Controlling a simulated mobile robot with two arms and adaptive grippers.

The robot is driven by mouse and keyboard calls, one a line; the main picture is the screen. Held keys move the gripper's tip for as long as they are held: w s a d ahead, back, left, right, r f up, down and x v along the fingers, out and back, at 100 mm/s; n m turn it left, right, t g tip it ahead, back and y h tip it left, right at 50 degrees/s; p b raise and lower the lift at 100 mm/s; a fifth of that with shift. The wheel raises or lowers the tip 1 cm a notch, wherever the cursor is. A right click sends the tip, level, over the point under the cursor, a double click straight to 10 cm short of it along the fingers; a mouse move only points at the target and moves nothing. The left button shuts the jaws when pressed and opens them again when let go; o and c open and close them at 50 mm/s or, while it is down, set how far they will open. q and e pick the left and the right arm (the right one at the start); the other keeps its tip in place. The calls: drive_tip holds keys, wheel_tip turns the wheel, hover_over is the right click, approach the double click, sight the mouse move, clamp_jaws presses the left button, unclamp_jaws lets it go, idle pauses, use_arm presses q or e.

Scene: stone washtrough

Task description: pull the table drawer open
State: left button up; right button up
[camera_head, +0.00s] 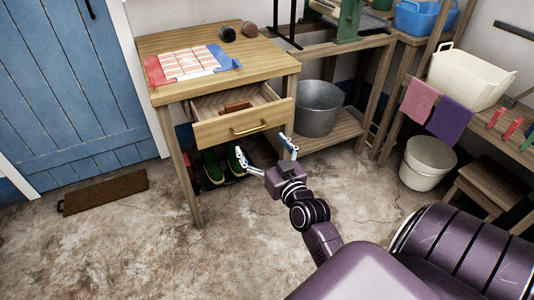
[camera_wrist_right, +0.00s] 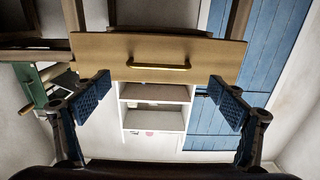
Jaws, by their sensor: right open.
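The wooden table (camera_head: 205,62) stands against the wall by the blue door. Its drawer (camera_head: 243,133) is pulled partly out, and a reddish-brown object (camera_head: 236,108) lies inside. A brass bar handle (camera_head: 248,128) runs across the drawer front. It also shows in the right wrist view (camera_wrist_right: 160,66), centred between the fingers in the picture. My right gripper (camera_head: 265,150) is open, just in front of and below the handle. No finger is around the handle, and nothing is between the fingers. My left gripper is not in view.
A red, white and blue item (camera_head: 190,64) and two dark round objects lie on the tabletop. A metal tub (camera_head: 318,108) stands on the shelf right of the drawer. Green boots (camera_head: 213,167) stand below the drawer. The floor in front is clear.

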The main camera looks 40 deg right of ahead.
drive_tip(key=shift+v, duration=2.15)
drive_tip(key=shift+a, duration=0.1)
